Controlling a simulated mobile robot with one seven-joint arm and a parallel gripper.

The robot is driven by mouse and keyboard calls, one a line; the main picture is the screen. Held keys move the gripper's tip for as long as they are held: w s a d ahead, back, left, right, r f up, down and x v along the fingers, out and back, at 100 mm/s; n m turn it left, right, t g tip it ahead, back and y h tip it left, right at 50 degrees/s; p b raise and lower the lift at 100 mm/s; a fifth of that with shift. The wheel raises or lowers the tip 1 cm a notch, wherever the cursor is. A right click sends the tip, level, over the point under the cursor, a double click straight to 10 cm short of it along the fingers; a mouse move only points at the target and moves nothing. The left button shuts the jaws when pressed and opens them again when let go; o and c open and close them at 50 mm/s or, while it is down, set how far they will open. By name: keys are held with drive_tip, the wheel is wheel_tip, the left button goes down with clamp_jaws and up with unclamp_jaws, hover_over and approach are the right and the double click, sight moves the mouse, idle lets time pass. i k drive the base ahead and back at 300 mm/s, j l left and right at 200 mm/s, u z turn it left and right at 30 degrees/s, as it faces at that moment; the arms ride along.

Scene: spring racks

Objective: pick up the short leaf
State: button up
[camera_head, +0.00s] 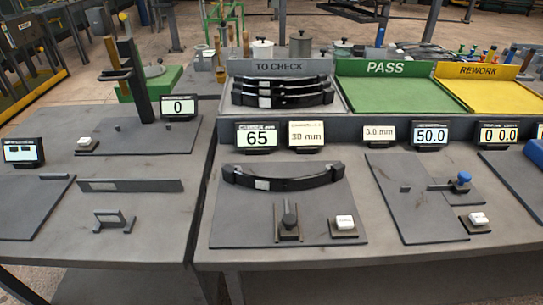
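Several black curved leaves (282,101), each with a pale label, lie one behind another in the grey TO CHECK tray (278,67). Another black curved leaf (288,181) with a pale label lies along the back of a grey plate (240,220) on the bench, below the display reading 65. Its ends touch or nearly touch small supports. I cannot tell by sight which leaf is the short one. My gripper is not in view.
The green PASS tray (386,96) and yellow REWORK tray (484,95) look empty. Displays stand in front of the trays. A blue-knobbed gauge (463,181) stands at right. A black upright stand (139,85) rises at left. A gap separates the two benches.

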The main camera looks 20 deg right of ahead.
sight(231, 175)
drive_tip(key=k+l, duration=0.2)
drive_tip(key=l, duration=0.2)
drive_tip(key=k+l, duration=0.15)
drive_tip(key=l, duration=0.25)
drive_tip(key=k+l+u, duration=0.1)
drive_tip(key=l, duration=0.3)
drive_tip(key=k+l, duration=0.5)
drive_tip(key=l, duration=0.3)
drive_tip(key=i, duration=1.5)
